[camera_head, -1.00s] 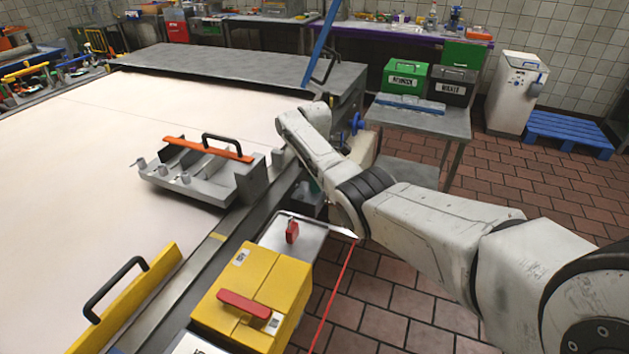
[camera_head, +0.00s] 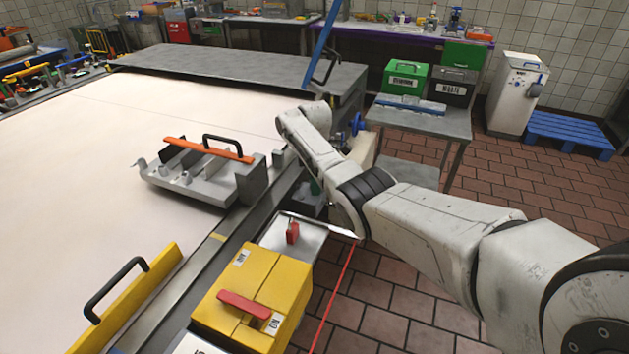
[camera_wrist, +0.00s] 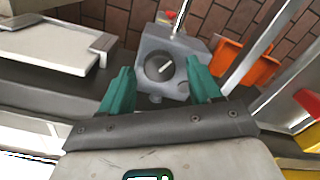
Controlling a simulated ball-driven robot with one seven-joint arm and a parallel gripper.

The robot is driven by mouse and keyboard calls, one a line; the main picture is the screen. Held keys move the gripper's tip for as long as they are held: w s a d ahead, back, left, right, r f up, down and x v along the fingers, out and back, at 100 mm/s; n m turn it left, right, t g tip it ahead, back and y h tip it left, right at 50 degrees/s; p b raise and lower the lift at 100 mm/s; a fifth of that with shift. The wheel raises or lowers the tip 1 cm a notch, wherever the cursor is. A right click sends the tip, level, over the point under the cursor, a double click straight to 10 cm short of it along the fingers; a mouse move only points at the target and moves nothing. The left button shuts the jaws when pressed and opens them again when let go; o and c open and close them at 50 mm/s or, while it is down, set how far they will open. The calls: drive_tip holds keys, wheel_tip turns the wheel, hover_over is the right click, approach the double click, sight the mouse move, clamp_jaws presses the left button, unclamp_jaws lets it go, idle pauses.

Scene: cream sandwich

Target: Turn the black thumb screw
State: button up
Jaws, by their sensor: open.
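In the wrist view, a grey block (camera_wrist: 183,52) sits beyond my gripper. On its face is a round dark part (camera_wrist: 159,68) with a pale bar across it. I cannot tell for certain whether this is the black thumb screw. My gripper (camera_wrist: 158,66) has two green fingers, spread apart with nothing held between them. In the picture the round part appears between the fingertips; I cannot tell how far ahead of them it is. In the head view my arm hides most of the gripper and the block beside the conveyor edge.
A wide pale conveyor belt (camera_head: 90,150) fills the left, with a grey fixture with an orange bar (camera_head: 205,150) on it. A yellow box (camera_head: 245,295) stands at the front. In the wrist view, an orange bin (camera_wrist: 250,65) and metal rails lie to the right.

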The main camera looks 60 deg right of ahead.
wheel_tip(320, 180, up, 11)
drive_tip(key=shift+f, duration=0.2)
idle(0.7)
